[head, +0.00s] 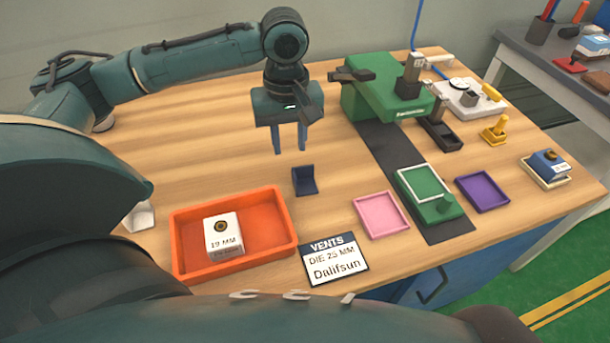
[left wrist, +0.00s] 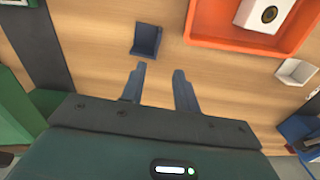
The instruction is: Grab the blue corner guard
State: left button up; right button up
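The blue corner guard (head: 305,180) is a small dark blue L-shaped piece standing on the wooden table, just right of the orange tray. It also shows in the left wrist view (left wrist: 147,40), beyond the fingertips and a little to the left. My left gripper (head: 290,150) points down above the table, behind the guard in the head view, and does not touch it. Its two fingers (left wrist: 158,72) are apart with nothing between them. My right gripper is not in view.
The orange tray (head: 185,257) holds a white box (head: 224,236) marked 19 MM. A label card (head: 335,259), pink tray (head: 381,215), green fixture (head: 430,195) and purple tray (head: 482,192) stand to the right. A green machine (head: 375,95) stands behind. Bare wood surrounds the guard.

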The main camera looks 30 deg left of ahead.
aim_at(294, 175)
pick_arm(q)
notch_tip(294, 175, down, 4)
jog(key=shift+f, duration=0.25)
jog(key=f, duration=0.1)
jog(key=f+b, duration=0.1)
jog(key=f, duration=0.3)
jog(key=shift+d+f, duration=0.1)
jog(key=shift+d, duration=0.3)
grip_shut()
